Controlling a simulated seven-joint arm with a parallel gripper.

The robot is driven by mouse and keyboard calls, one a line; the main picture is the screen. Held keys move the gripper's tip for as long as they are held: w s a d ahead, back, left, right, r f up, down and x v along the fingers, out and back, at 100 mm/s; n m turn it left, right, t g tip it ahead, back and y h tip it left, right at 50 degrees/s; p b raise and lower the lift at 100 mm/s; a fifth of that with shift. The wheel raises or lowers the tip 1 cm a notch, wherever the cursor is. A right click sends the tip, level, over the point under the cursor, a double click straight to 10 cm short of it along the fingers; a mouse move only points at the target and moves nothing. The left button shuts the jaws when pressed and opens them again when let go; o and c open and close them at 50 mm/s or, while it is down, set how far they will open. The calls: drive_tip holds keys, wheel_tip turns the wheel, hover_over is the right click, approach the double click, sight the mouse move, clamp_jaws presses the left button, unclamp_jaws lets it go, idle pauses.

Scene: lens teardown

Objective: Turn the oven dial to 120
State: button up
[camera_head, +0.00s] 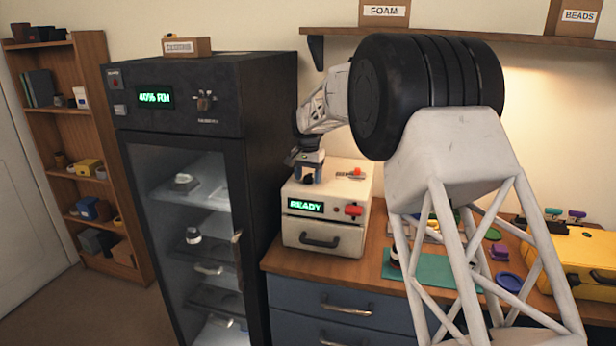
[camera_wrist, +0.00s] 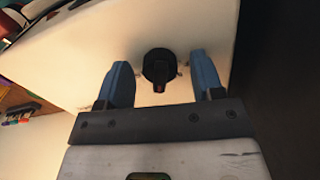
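The oven is a cream box (camera_head: 325,228) on the bench, with a green READY display (camera_head: 305,205), a red switch (camera_head: 353,210) and a dark handle. In the wrist view a round black dial (camera_wrist: 158,66) sits on the oven's pale surface (camera_wrist: 110,45), with a small red mark on its lower side. My gripper (camera_wrist: 160,68) is open, one blue finger on each side of the dial, with a gap on both sides. In the head view my gripper (camera_head: 306,172) is at the oven's top left and hides the dial. Any scale numbers are unreadable.
A tall dark cabinet (camera_head: 265,150) with a glass door stands close left of the oven. A small red-orange part (camera_head: 351,174) is on the oven top, right of my gripper. A green mat (camera_head: 432,270) and a yellow case (camera_head: 575,250) are on the bench at right.

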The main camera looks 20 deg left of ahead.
sight(309, 175)
drive_tip(key=shift+r, duration=3.9)
drive_tip(key=shift+s+d+r, duration=0.1)
drive_tip(key=shift+d, duration=0.1)
drive_tip(key=s+d+r, duration=0.3)
drive_tip(key=s+d, duration=0.5)
drive_tip(key=d, duration=0.2)
drive_tip(key=s+d+r+t, duration=0.1)
drive_tip(key=s+d+r, duration=0.2)
drive_tip(key=s+d, duration=0.55)
drive_tip(key=s+d+r, duration=0.3)
drive_tip(key=s+d, duration=0.5)
drive_tip(key=d, duration=0.3)
drive_tip(key=s+d+f, duration=0.4)
drive_tip(key=s+d, duration=0.1)
drive_tip(key=s, duration=0.6)
drive_tip(key=s+d+f+n+t, duration=0.1)
drive_tip(key=s+d+f, duration=0.3)
drive_tip(key=s, duration=0.7)
drive_tip(key=s+d+f, duration=0.4)
drive_tip(key=s+d, duration=0.2)
drive_tip(key=s, duration=0.6)
drive_tip(key=shift+t, duration=0.3)
